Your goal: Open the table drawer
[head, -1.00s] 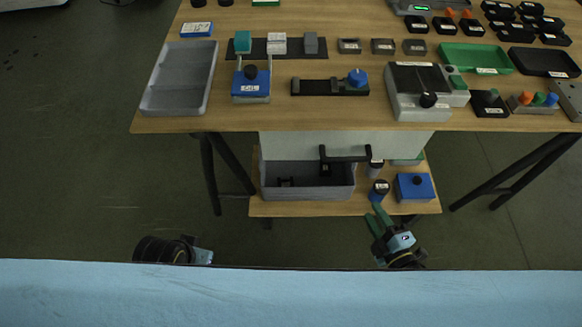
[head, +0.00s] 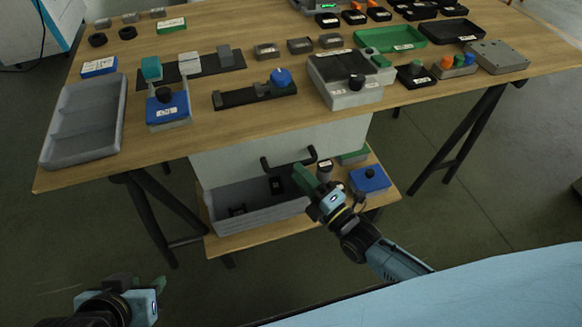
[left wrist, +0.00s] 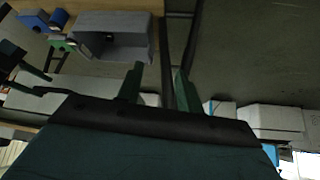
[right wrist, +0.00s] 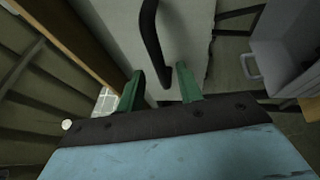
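The table drawer has a pale front (head: 230,168) under the wooden tabletop and looks closed. Its black bar handle (head: 290,162) also shows in the right wrist view (right wrist: 153,45). My right gripper (head: 302,178) is at the handle's right end in the head view. In the right wrist view its green fingers (right wrist: 160,86) are apart, with the handle ahead between their directions; I cannot tell if they touch it. My left gripper (head: 155,288) is low at the left, away from the table. Its fingers are apart and empty in the left wrist view (left wrist: 158,80).
The table (head: 60,176) carries a grey tray (head: 62,125), fixtures and small parts. Below the drawer, a lower shelf (head: 240,243) holds a grey bin (head: 265,222) and a blue block (head: 370,180). Black table legs (head: 150,215) stand either side. The floor at front left is open.

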